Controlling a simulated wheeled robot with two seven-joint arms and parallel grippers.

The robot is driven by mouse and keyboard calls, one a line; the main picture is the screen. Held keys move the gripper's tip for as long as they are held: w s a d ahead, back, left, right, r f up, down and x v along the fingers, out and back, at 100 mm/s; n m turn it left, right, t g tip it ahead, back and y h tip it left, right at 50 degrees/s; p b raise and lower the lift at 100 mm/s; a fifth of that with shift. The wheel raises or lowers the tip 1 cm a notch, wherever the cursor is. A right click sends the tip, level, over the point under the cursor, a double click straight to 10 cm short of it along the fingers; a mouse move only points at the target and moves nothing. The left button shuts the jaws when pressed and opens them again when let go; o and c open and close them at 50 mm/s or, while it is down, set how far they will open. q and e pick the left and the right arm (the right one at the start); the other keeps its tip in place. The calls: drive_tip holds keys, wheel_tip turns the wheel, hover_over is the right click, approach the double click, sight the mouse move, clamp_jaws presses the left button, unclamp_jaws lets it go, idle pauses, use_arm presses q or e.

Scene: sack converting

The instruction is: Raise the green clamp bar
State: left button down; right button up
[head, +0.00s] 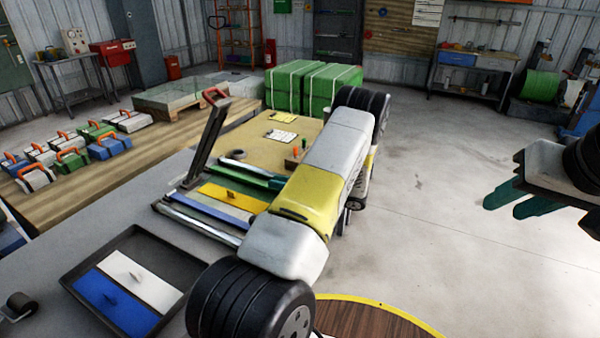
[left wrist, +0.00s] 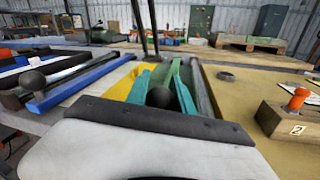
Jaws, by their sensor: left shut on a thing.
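The green clamp bar (head: 240,172) lies across the far side of the bench fixture, beside the yellow plate (head: 232,195). My left gripper (head: 281,182) is at the bar's right end, partly hidden by my forearm. In the left wrist view its teal fingers (left wrist: 162,82) are shut on the green bar, with a black ball knob (left wrist: 160,97) just in front. I cannot tell whether the bar is lifted off its seat. My right gripper (head: 515,202) is open and empty over the floor at the right.
A blue bar (head: 205,219) and silver rails lie nearer on the fixture. A dark tray (head: 180,260) holds blue and white plates. In the left wrist view, a wooden block (left wrist: 290,121) with an orange knob stands right.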

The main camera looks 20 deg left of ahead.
use_arm(q)
drive_tip(key=shift+r, duration=0.1)
drive_tip(key=shift+r, duration=0.55)
drive_tip(key=a+r+h, duration=0.4)
drive_tip(key=a+r, duration=0.2)
drive_tip(key=r, duration=0.4)
drive_tip(key=w+a+r+m+h, duration=0.1)
drive_tip(key=a+r+h, duration=0.4)
drive_tip(key=r, duration=0.6)
drive_tip(key=shift+a, duration=0.8)
drive_tip(key=shift+f, duration=0.1)
drive_tip(key=c, duration=1.4)
unclamp_jaws()
drive_tip(key=shift+d, duration=0.1)
